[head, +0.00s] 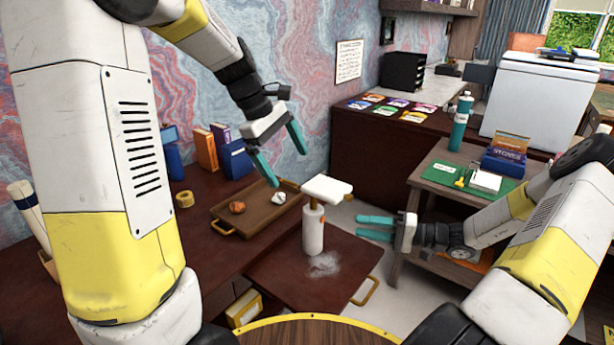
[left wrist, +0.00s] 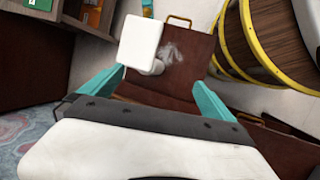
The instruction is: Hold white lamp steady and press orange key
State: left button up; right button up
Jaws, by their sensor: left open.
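The white lamp (head: 313,230) stands upright on a dark brown pulled-out panel, a flat rectangular head on its cylindrical body. A pale patch shows on the panel beside its base. In the left wrist view the lamp head (left wrist: 140,40) lies beyond the fingertips, with part of its body below. My left gripper (head: 283,158) is open and empty, above and left of the lamp; it also shows in the left wrist view (left wrist: 157,86). My right gripper (head: 360,227) has its fingers apart and empty, right of the lamp and not touching it.
A brown tray (head: 222,229) with an orange-brown lump (head: 237,207) and a white lump (head: 279,198) lies left of the lamp. A tape roll (head: 184,199) and several books stand further left. A side table (head: 438,178) is at right. The panel has a brass handle (head: 366,291).

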aim_at(309, 181)
pick_arm(q)
jog(key=w+d+f+n, duration=0.1)
jog(key=w+f, duration=0.1)
jog(key=f, duration=0.1)
jog(key=w+d+f+n+g, duration=0.1)
jog(key=w+d+f, duration=0.1)
jog(key=w+d+f+n, duration=0.2)
jog(key=f, duration=0.1)
jog(key=shift+w+f+g, duration=0.2)
jog(key=shift+f+g, duration=0.1)
jog(key=shift+g, duration=0.1)
jog(key=shift+x, duration=3.6)
jog(key=shift+a, duration=0.1)
jog(key=c, duration=1.6)
jog(key=shift+c, duration=0.6)
pick_arm(e)
grip_shut()
